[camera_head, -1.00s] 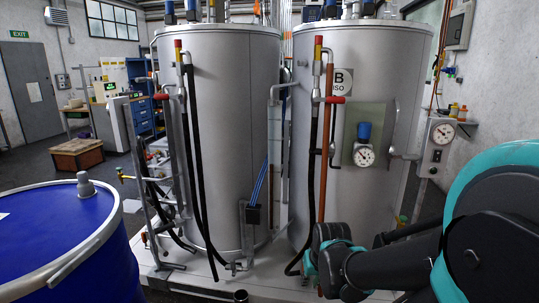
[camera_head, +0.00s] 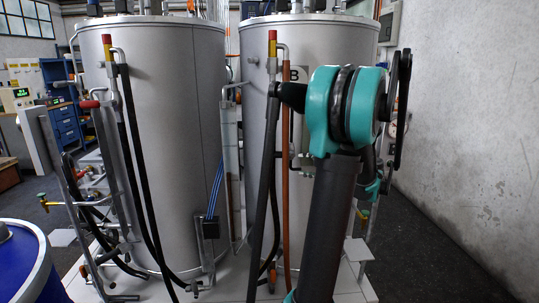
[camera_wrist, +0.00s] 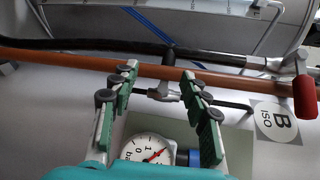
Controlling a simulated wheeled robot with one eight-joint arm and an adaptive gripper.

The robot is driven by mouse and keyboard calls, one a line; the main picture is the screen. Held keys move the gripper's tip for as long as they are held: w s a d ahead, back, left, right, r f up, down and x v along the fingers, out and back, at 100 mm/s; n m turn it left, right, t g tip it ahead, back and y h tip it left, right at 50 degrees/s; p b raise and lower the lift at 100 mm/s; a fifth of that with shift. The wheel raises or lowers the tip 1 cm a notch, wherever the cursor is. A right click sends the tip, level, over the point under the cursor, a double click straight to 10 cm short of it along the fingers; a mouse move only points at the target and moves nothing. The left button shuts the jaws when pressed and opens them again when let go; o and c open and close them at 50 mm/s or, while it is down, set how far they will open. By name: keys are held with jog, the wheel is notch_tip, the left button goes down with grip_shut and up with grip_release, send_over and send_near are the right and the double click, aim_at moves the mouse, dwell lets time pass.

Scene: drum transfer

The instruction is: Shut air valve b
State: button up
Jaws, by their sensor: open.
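Tank B (camera_head: 255,140) stands right of centre in the head view, with a "B ISO" label that also shows in the wrist view (camera_wrist: 277,122). In the wrist view, my gripper (camera_wrist: 160,73) is open, with two green-padded fingers apart. A small metal fitting with a dark stem (camera_wrist: 168,60) shows between and beyond the fingertips, near a copper-coloured pipe (camera_wrist: 70,65). I cannot tell whether the fingers touch anything. A red handle (camera_wrist: 305,96) is at the right. A round gauge (camera_wrist: 150,150) and a blue knob (camera_wrist: 195,157) lie below, partly hidden. My arm hides the fingers in the head view.
Another tank (camera_head: 165,150) stands left of tank B, with a red-handled valve (camera_head: 90,104) and black hoses. A blue drum (camera_head: 25,265) is at the lower left. The floor on the right, before the grey wall (camera_head: 465,140), is clear.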

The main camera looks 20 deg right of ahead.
aim_at(280, 156)
jog(key=shift+t, duration=0.4)
jog(key=x, duration=0.5)
jog(key=d+x, duration=0.1)
jog(key=x, duration=0.5)
jog(key=w+r+x, duration=0.1)
jog(key=x, duration=0.4)
jog(key=shift+w+d, duration=0.2)
jog(key=shift+d, duration=0.05)
grip_shut()
